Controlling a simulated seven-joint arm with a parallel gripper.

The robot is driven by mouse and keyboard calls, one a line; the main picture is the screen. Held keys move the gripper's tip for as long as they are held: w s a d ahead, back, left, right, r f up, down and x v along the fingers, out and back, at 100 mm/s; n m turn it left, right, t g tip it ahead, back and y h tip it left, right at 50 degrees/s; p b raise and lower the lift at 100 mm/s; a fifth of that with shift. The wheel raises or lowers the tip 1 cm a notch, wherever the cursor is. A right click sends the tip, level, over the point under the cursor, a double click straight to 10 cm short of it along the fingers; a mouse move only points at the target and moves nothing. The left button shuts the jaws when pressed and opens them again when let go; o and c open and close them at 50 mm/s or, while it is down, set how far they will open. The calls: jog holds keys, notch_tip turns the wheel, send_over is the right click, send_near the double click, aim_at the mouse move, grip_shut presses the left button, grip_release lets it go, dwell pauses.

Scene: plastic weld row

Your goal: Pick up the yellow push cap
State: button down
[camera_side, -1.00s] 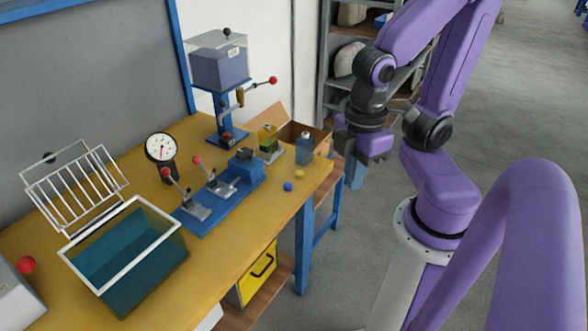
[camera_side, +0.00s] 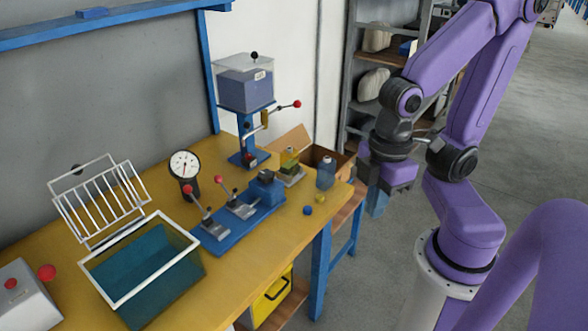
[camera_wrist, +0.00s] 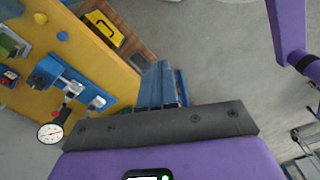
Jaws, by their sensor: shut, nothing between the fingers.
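The yellow push cap (camera_side: 320,198) lies on the yellow bench top near its right front corner. It also shows at the upper left of the wrist view (camera_wrist: 40,18). A blue cap (camera_side: 308,210) lies just beside it, and it appears in the wrist view (camera_wrist: 62,36) too. My gripper (camera_side: 376,204) hangs off the right end of the bench, apart from the cap and to its right. Its blue fingers (camera_wrist: 163,85) are together with nothing between them.
A clear bottle (camera_side: 326,173) stands behind the caps. A blue fixture (camera_side: 238,224) with toggle clamps lies to their left. A press (camera_side: 246,95), a dial gauge (camera_side: 184,165) and a white-rimmed bin (camera_side: 139,259) stand on the bench. Shelving is behind my arm.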

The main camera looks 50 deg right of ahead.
dwell(0.4)
jog(key=c, duration=0.8)
grip_release()
jog(key=n+h, duration=0.2)
jog(key=n, duration=0.8)
send_over(320, 196)
jog(key=s+a, duration=0.1)
jog(key=a, duration=0.2)
notch_tip(320, 196, down, 7)
jog(key=shift+t, duration=0.3)
jog(key=shift+w+d+f, duration=0.15)
jog(key=shift+d+f, duration=0.3)
jog(key=shift+f, duration=2.35)
jog(key=shift+w+d+f, duration=0.1)
jog(key=shift+d+f, duration=0.3)
jog(key=shift+f, duration=2.4)
jog(key=shift+w+d+f, duration=0.15)
jog(key=shift+d+f, duration=0.3)
jog(key=shift+f, duration=2.35)
